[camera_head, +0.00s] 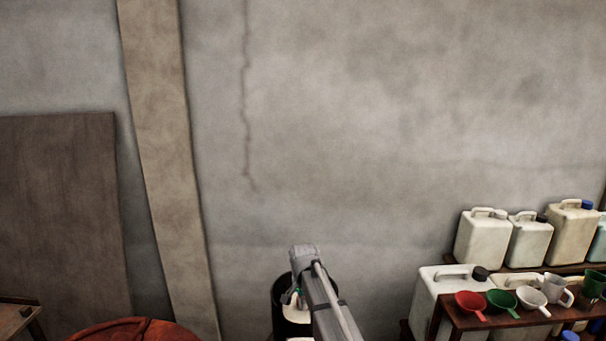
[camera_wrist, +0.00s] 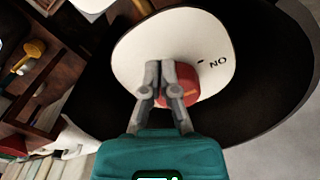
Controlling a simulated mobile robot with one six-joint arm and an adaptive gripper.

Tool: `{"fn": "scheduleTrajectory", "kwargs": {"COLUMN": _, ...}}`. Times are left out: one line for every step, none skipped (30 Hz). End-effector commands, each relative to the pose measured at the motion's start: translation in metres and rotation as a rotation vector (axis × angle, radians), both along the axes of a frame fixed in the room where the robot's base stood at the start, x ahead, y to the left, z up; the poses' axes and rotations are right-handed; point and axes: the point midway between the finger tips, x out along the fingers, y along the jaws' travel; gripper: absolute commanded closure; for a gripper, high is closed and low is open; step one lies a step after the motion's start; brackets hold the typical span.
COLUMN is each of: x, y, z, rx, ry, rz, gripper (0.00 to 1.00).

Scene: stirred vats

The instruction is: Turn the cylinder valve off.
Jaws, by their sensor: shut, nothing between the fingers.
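A red rounded knob (camera_wrist: 187,82), which looks like the valve handle, sits on a white plate (camera_wrist: 213,38) in the wrist view. The plate carries dark letters that read "NO" in this view, with a short dash beside them. My gripper (camera_wrist: 160,68) has its grey fingers together in front of the knob and overlaps part of it. I cannot tell whether the fingertips touch the knob. Behind the plate is a large black round body (camera_wrist: 268,70). In the head view, a black round thing (camera_head: 281,291) is partly hidden by my arm, and the knob cannot be made out.
In the head view, white jerrycans (camera_head: 483,238) stand at the right on shelves. Red, green and white scoops lie on a brown shelf (camera_head: 468,318) in front. A reddish round top (camera_head: 135,330) is at the lower left. A bare wall (camera_head: 400,130) stands behind.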

Motion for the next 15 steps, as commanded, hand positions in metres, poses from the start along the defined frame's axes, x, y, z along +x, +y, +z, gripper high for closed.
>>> {"fn": "scheduleTrajectory", "kwargs": {"x": 0.0001, "y": 0.0, "z": 0.0, "rx": 0.0, "ry": 0.0, "rz": 0.0, "gripper": 1.0}}
{"fn": "scheduleTrajectory", "kwargs": {"x": 0.0002, "y": 0.0, "z": 0.0, "rx": 0.0, "ry": 0.0, "rz": 0.0, "gripper": 1.0}}
{"fn": "scheduleTrajectory", "kwargs": {"x": 0.0004, "y": 0.0, "z": 0.0, "rx": 0.0, "ry": 0.0, "rz": 0.0, "gripper": 1.0}}
{"fn": "scheduleTrajectory", "kwargs": {"x": 0.0006, "y": 0.0, "z": 0.0, "rx": 0.0, "ry": 0.0, "rz": 0.0, "gripper": 1.0}}
{"fn": "scheduleTrajectory", "kwargs": {"x": 0.0008, "y": -0.0001, "z": 0.0, "rx": 0.0, "ry": 0.0, "rz": 0.0, "gripper": 1.0}}
{"fn": "scheduleTrajectory", "kwargs": {"x": 0.0011, "y": -0.0001, "z": 0.0, "rx": 0.0, "ry": 0.0, "rz": 0.0, "gripper": 1.0}}
{"fn": "scheduleTrajectory", "kwargs": {"x": 0.0013, "y": -0.0001, "z": 0.0, "rx": 0.0, "ry": 0.0, "rz": 0.0, "gripper": 1.0}}
{"fn": "scheduleTrajectory", "kwargs": {"x": 0.0016, "y": -0.0001, "z": 0.0, "rx": 0.0, "ry": 0.0, "rz": 0.0, "gripper": 1.0}}
{"fn": "scheduleTrajectory", "kwargs": {"x": 0.002, "y": -0.0002, "z": 0.0, "rx": 0.0, "ry": 0.0, "rz": 0.0, "gripper": 1.0}}
{"fn": "scheduleTrajectory", "kwargs": {"x": 0.0022, "y": -0.0001, "z": 0.0, "rx": 0.0, "ry": 0.0, "rz": 0.0, "gripper": 1.0}}
{"fn": "scheduleTrajectory", "kwargs": {"x": 0.0024, "y": -0.0002, "z": 0.0, "rx": 0.0, "ry": 0.0, "rz": 0.0, "gripper": 1.0}}
{"fn": "scheduleTrajectory", "kwargs": {"x": 0.0029, "y": -0.0003, "z": 0.0, "rx": 0.0, "ry": 0.0, "rz": 0.0, "gripper": 1.0}}
{"fn": "scheduleTrajectory", "kwargs": {"x": 0.0031, "y": -0.0003, "z": 0.0, "rx": 0.0, "ry": 0.0, "rz": 0.0, "gripper": 1.0}}
{"fn": "scheduleTrajectory", "kwargs": {"x": 0.0033, "y": -0.0003, "z": 0.0, "rx": 0.0, "ry": 0.0, "rz": 0.0, "gripper": 1.0}}
{"fn": "scheduleTrajectory", "kwargs": {"x": 0.0036, "y": -0.0003, "z": 0.0, "rx": 0.0, "ry": 0.0, "rz": 0.0, "gripper": 1.0}}
